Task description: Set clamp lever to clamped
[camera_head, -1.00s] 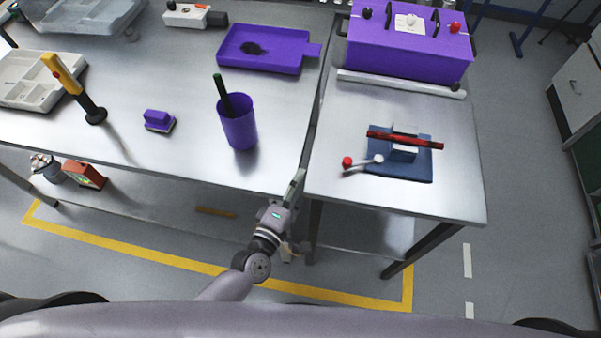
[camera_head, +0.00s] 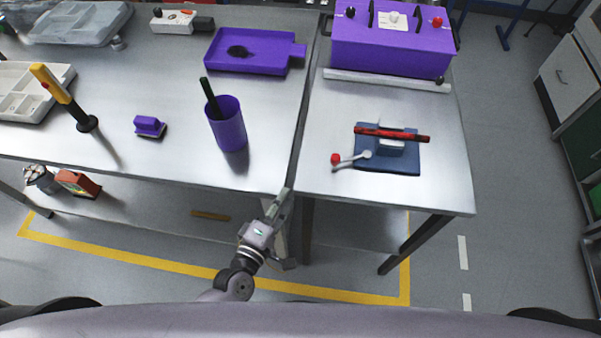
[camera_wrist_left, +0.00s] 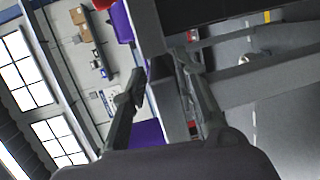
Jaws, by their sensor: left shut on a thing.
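The clamp lever (camera_head: 351,157) has a red ball knob at its left end and lies low, pointing left from its pivot on the clamp fixture. The fixture has a blue base plate (camera_head: 400,165) on the right bench, with a pale block and a red bar (camera_head: 392,135) across it. My left gripper (camera_head: 284,197) is at the front edge of the benches, by the gap between them, apart from the lever. In the left wrist view its fingers (camera_wrist_left: 170,95) are on either side of a grey slab, seemingly the bench edge. My right gripper is not in view.
The right bench (camera_head: 330,115) is clear around the fixture, with a purple housing (camera_head: 390,48) behind. The left bench (camera_head: 180,95) carries a purple cup (camera_head: 228,125), a purple tray (camera_head: 250,67), a purple brush-like block (camera_head: 149,126) and a yellow-handled tool (camera_head: 62,95).

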